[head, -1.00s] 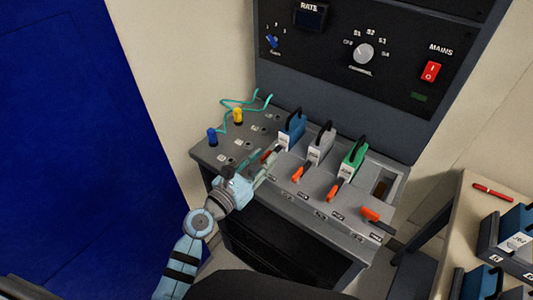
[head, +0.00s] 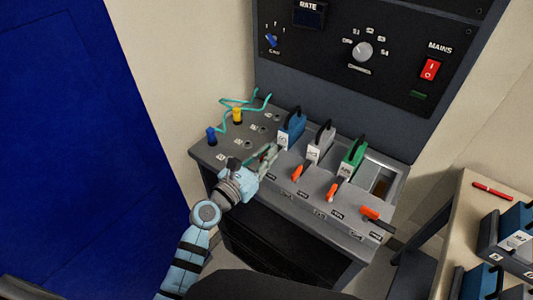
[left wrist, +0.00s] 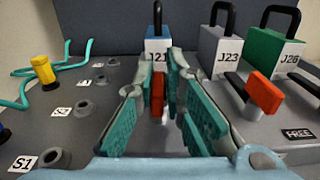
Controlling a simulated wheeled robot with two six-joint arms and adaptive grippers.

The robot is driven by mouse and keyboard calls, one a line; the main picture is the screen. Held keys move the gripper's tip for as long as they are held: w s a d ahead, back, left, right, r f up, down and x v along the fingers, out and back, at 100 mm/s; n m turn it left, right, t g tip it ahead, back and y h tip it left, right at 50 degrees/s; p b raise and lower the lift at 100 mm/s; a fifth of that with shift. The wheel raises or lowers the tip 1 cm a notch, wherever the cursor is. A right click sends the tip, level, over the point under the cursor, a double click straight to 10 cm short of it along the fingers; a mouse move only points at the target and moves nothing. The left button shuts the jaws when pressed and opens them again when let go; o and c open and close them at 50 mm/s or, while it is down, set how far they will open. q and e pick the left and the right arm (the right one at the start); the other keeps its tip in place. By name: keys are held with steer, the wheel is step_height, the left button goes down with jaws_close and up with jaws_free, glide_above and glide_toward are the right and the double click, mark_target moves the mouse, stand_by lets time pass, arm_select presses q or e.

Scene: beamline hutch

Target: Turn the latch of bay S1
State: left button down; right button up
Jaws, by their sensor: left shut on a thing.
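My left gripper (head: 268,154) is at the leftmost bay of the grey console in the head view. In the left wrist view its green-padded fingers are shut on an orange-red latch handle (left wrist: 157,95), which stands upright between them. Behind the latch is a blue module (head: 291,130) with a black handle, marked J21 in the left wrist view (left wrist: 157,45). In the head view the fingers hide this latch. The label of this bay is not readable. My right gripper is not in view.
Other orange latches (head: 297,173) line the console front, before a grey module (head: 320,145) and a green module (head: 352,157). The rightmost bay (head: 382,187) is empty. Yellow (head: 237,115) and blue plugs (head: 211,136) with teal cables stand left. A side table (head: 470,210) holds more modules.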

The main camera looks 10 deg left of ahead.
arm_select(q)
steer(key=m+g+h+b, duration=0.2)
steer(key=m+h+b, duration=0.1)
steer(key=h, duration=0.1)
steer(key=shift+a+f, duration=0.1)
steer(key=m+g+h+b, duration=0.3)
steer(key=g+h, duration=0.1)
steer(key=shift+w+m, duration=0.1)
steer(key=shift+m, duration=0.2)
steer(key=m+g+h+b, duration=0.1)
steer(key=m+g+b, duration=0.2)
steer(key=g+b, duration=0.2)
steer(key=m+g+h+b, duration=0.2)
steer(key=m+g+b, duration=0.2)
steer(key=g+b, duration=0.1)
steer(key=shift+f+g, duration=0.1)
steer(key=shift+g, duration=0.2)
steer(key=shift+m+g+b, duration=0.4)
steer(key=shift+g+b, duration=0.2)
steer(key=shift+b, duration=0.35)
steer(key=shift+r+g, duration=0.25)
steer(key=shift+g, duration=0.05)
steer(key=c, duration=1.7)
jaws_free()
steer(key=shift+f, duration=0.1)
